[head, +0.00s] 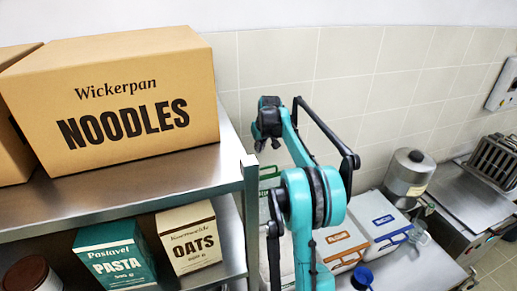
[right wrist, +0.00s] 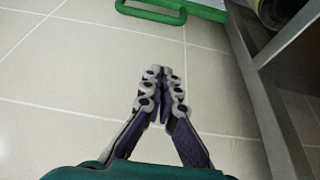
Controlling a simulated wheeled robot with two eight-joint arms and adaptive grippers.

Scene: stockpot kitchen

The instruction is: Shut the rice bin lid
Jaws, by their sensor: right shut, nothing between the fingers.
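Several white bins stand on the counter right of the shelf in the head view. One has a blue label and handle (head: 385,221), one an orange-brown label (head: 342,243), and a green-trimmed one (head: 268,184) is mostly hidden by my right arm. The labels are too small to read, so I cannot tell which is the rice bin. My right gripper (head: 267,143) is raised above the green-trimmed bin, beside the shelf post. In the right wrist view my right gripper (right wrist: 161,82) is shut and empty, apart from a green handle (right wrist: 155,10). My left gripper is out of view.
The metal shelf (head: 150,180) at left holds a noodles box (head: 115,100), a pasta box (head: 115,254) and an oats box (head: 190,238). A blue scoop or cap (head: 362,277) lies near the front. A steel pot (head: 408,177) stands at right. The tiled wall is behind.

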